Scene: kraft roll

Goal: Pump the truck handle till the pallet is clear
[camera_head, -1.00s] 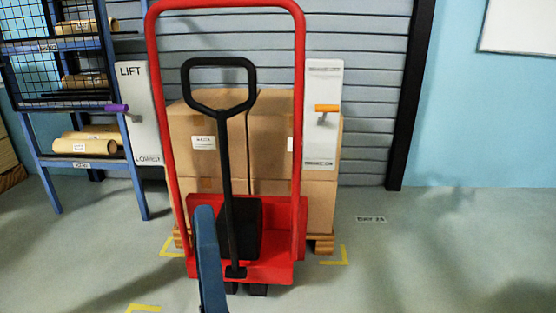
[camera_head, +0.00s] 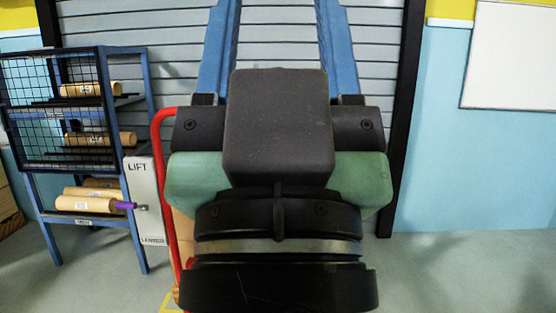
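My gripper (camera_head: 280,30) fills the middle of the head view. Its two blue fingers point up and stand wide apart, with only the grey shutter between them; their tips run past the top edge. Part of the red pallet truck frame (camera_head: 166,135) shows at left behind my wrist. A sliver of the brown boxes (camera_head: 183,228) shows beside it. The white LIFT/LOWER panel (camera_head: 147,205) has a lever with a purple knob (camera_head: 125,206) pointing left. The black handle, most of the boxes and the pallet are hidden behind my gripper.
A blue shelf rack (camera_head: 55,250) with a mesh front and several kraft rolls (camera_head: 85,204) stands at left. A black post (camera_head: 398,130) edges the shutter at right. A whiteboard (camera_head: 510,60) hangs on the blue wall. The floor (camera_head: 470,270) at right is clear.

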